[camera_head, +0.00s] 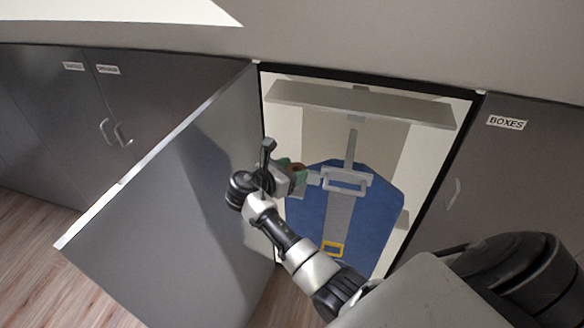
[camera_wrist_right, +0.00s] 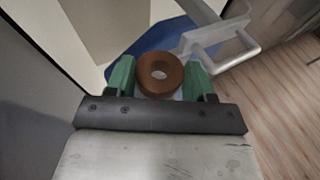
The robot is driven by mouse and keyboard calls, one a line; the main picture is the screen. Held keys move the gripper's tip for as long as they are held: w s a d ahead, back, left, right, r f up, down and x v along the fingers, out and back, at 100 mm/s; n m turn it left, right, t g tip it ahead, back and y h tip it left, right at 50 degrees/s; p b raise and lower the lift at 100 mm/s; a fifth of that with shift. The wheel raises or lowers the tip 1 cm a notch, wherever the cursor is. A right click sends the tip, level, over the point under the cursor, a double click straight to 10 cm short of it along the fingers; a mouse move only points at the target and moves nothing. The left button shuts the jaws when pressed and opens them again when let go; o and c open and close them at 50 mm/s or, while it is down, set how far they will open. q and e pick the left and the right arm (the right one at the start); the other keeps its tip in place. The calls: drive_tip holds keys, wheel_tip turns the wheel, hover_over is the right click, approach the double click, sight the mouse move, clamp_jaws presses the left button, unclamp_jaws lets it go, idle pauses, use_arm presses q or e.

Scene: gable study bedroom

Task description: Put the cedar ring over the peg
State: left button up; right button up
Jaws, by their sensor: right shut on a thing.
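The cedar ring (camera_wrist_right: 160,88) is a thick brown ring with a round hole. My right gripper (camera_wrist_right: 160,72) is shut on it, one green finger on each side, and the hole faces the wrist camera. In the head view the right gripper (camera_head: 298,173) is at the open cupboard's left side, partly hiding the ring. A light grey upright bar (camera_head: 351,147) stands behind a grey handle-like frame (camera_head: 345,181) in the cupboard. I cannot tell if this bar is the peg. My left gripper is not in view.
The open grey door (camera_head: 170,215) is close on the left of my right arm. A closed door labelled BOXES (camera_head: 507,123) is on the right.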

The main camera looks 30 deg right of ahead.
drive_tip(key=shift+f+b, duration=0.75)
drive_tip(key=shift+f, duration=1.4)
drive_tip(key=o, duration=1)
drive_tip(key=shift+a, duration=0.1)
